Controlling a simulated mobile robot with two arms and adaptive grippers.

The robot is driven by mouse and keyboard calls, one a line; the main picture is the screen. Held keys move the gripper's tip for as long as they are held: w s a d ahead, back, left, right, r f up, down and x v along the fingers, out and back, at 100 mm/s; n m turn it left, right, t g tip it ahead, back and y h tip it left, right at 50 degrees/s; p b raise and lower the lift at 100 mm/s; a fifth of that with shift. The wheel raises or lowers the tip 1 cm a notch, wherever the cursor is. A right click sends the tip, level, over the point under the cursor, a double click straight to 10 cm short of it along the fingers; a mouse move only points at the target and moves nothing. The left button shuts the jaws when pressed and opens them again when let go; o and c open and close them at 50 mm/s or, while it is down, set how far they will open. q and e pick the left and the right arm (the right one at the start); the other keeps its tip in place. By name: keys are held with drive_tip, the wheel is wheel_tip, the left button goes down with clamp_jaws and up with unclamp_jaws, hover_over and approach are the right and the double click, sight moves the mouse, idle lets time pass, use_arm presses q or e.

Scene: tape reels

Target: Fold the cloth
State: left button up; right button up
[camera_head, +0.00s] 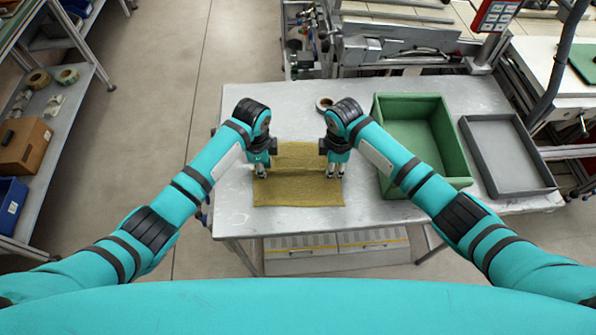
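A mustard-yellow cloth (298,191) lies on the metal table. A crosswise line runs over it between my grippers, with a far part behind the line and a near part in front. Whether the line is a crease or a raised edge is unclear. My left gripper (262,171) points down at the cloth's left side. Its fingers are too small to tell whether they hold cloth. My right gripper (335,171) points down at the right side, its two fingertips showing slightly apart. The grippers and arms hide parts of the cloth's side edges.
The metal table (232,205) has bare room left of the cloth. A green bin (449,140) and a grey tray (508,155) stand at the right. A shelf (62,112) stands far left.

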use_arm(q)
drive_tip(key=shift+s+f, duration=0.1)
drive_tip(key=shift+f, duration=0.1)
clamp_jaws()
use_arm(e)
drive_tip(key=shift+s+f, duration=0.1)
drive_tip(key=shift+f, duration=0.05)
clamp_jaws()
drive_tip(key=shift+d, duration=0.1)
